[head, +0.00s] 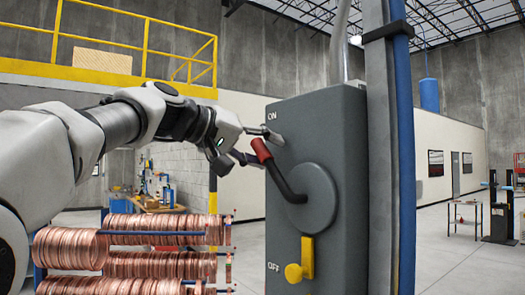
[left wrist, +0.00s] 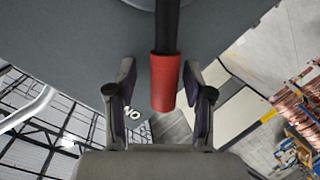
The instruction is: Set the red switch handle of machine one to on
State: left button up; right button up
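The red switch handle (head: 262,151) is the grip of a black lever (head: 283,183) on the grey switch box (head: 327,135). The lever leans up and to the left from its round hub, with its red end near the ON label (head: 272,116). My left gripper (head: 270,148) is at the red end. In the left wrist view the red grip (left wrist: 165,82) lies between the two spread fingers, with gaps visible at both sides. The left gripper is open. My right gripper is not in view.
A yellow catch (head: 301,264) sits low on the box beside the OFF label (head: 272,266). A grey post and blue pipe (head: 402,150) stand right of the box. Copper coils on a rack (head: 150,245) stand below my left arm.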

pick_arm(q)
jog(key=v, duration=1.1)
jog(key=shift+s+a, duration=0.25)
jog(key=shift+a, duration=0.05)
